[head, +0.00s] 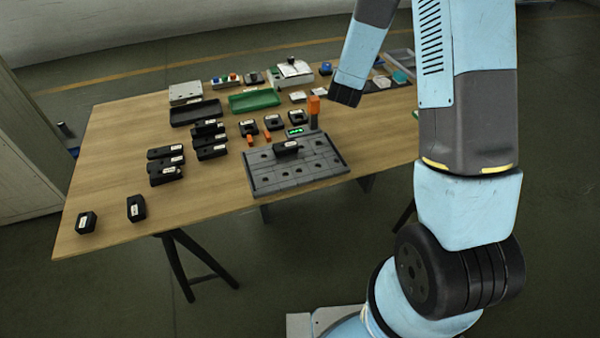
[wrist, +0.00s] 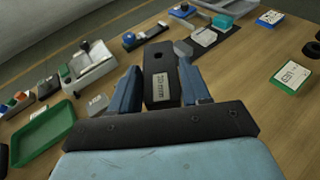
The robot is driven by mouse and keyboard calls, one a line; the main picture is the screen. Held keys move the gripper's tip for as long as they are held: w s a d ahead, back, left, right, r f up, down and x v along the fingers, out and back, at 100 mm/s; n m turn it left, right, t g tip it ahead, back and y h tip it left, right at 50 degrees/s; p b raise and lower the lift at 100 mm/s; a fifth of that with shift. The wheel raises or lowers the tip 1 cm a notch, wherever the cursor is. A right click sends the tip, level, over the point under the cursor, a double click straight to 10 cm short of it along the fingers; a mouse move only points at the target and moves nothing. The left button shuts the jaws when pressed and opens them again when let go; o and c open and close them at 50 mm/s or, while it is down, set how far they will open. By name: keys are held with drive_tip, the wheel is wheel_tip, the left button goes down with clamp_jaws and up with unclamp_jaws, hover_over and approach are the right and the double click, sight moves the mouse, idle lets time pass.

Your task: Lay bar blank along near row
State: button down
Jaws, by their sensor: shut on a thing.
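A black bar blank (wrist: 160,75) with a white label and a round hole is between the fingers of my gripper (wrist: 160,92) in the wrist view. The gripper is shut on it. In the head view the dark end of my arm (head: 345,95) is above the right-back part of the table; the held blank cannot be made out there. The dark grey fixture plate (head: 262,184) with rows of holes lies at the table's front edge, nearer than the gripper. A black labelled block (head: 287,147) sits towards its far side. The holes along its near side look uncovered.
An orange-topped post (head: 314,105) stands behind the plate. Several black labelled blocks (head: 165,175) stand left of it. A green tray (head: 235,108) and a grey device with a knob (head: 276,78) are at the back. The table's front left (head: 190,205) has clear wood.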

drive_tip(key=shift+d+m+h, duration=0.3)
drive_tip(key=shift+d+h, duration=0.1)
drive_tip(key=shift+d, duration=0.55)
drive_tip(key=s+d+f+m+g+h, duration=0.2)
drive_tip(key=s+d+m+g+h, duration=0.8)
drive_tip(key=d, duration=0.5)
drive_tip(key=s+d+f+m+g, duration=0.1)
drive_tip(key=s+d+m+g, duration=0.15)
drive_tip(key=s, duration=0.35)
drive_tip(key=s+d+m+g, duration=0.2)
drive_tip(key=s+m+g, duration=0.15)
drive_tip(key=s, duration=0.25)
drive_tip(key=s+a+f+m+g+y, duration=0.1)
drive_tip(key=s+a+m+g+y, duration=0.25)
drive_tip(key=s+m+g, duration=0.4)
drive_tip(key=s+a+m+g+y, duration=0.3)
drive_tip(key=s+m+g+y, duration=0.15)
drive_tip(key=s, duration=0.55)
drive_tip(key=s+a+r+m+t+y, duration=0.2)
drive_tip(key=a+m+t+y, duration=0.1)
drive_tip(key=a+m+y, duration=1.2)
drive_tip(key=m+t+y, duration=0.4)
drive_tip(key=t+y, duration=0.2)
drive_tip(key=t, duration=0.1)
hover_over(308, 167)
wheel_tip(308, 167, down, 8)
drive_tip(key=shift+a+f, duration=0.1)
drive_tip(key=shift+f, duration=1.5)
